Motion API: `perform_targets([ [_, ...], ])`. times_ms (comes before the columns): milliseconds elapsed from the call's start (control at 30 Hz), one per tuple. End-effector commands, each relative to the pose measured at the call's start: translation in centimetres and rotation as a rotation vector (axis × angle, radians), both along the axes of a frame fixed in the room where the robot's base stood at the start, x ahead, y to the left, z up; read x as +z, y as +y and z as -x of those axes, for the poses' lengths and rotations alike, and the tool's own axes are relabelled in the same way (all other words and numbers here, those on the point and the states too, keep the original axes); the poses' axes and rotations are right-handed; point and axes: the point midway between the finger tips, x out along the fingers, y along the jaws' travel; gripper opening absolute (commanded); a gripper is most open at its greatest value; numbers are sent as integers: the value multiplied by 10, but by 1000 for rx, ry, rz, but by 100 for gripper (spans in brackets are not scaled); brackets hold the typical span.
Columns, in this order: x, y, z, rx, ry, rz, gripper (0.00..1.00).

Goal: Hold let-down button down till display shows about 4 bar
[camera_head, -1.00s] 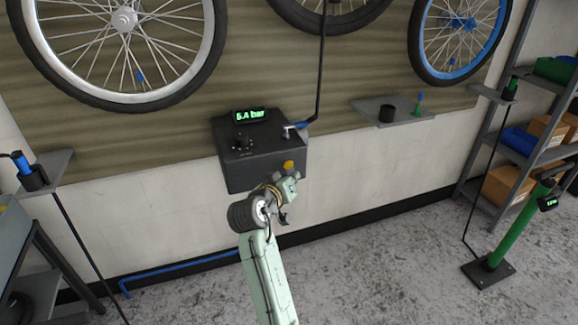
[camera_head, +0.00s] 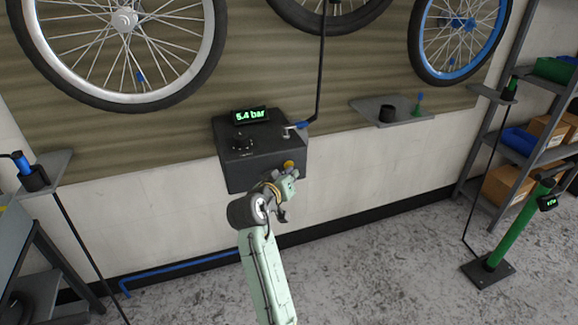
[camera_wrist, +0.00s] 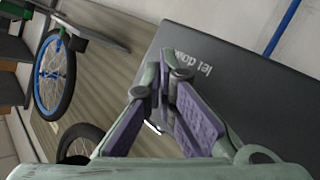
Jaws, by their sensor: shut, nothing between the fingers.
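A dark box (camera_head: 262,170) is fixed to the wall. Its display (camera_head: 250,116) reads 5.4 bar in green. A yellow button (camera_head: 288,164) shows on the box's front at the right, just above my gripper (camera_head: 287,174). In the wrist view the box's dark face (camera_wrist: 250,85) carries the words "let down" (camera_wrist: 194,62). My gripper (camera_wrist: 167,78) is shut and empty, its tips close to that label. The button is hidden in the wrist view, and I cannot tell whether the tips touch it.
A dark knob (camera_head: 241,143) and a hose fitting with a blue lever (camera_head: 301,125) are on the box. A small shelf (camera_head: 395,110) is on the wall to the right. A green floor pump (camera_head: 515,225) stands at the far right. Floor in front is clear.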

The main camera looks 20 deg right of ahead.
Motion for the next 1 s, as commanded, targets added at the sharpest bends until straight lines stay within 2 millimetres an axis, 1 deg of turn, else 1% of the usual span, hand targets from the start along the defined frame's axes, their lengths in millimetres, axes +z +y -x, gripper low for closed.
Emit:
perform_targets([
  [1000, 0, 0, -9, 0, -1, 0, 0],
])
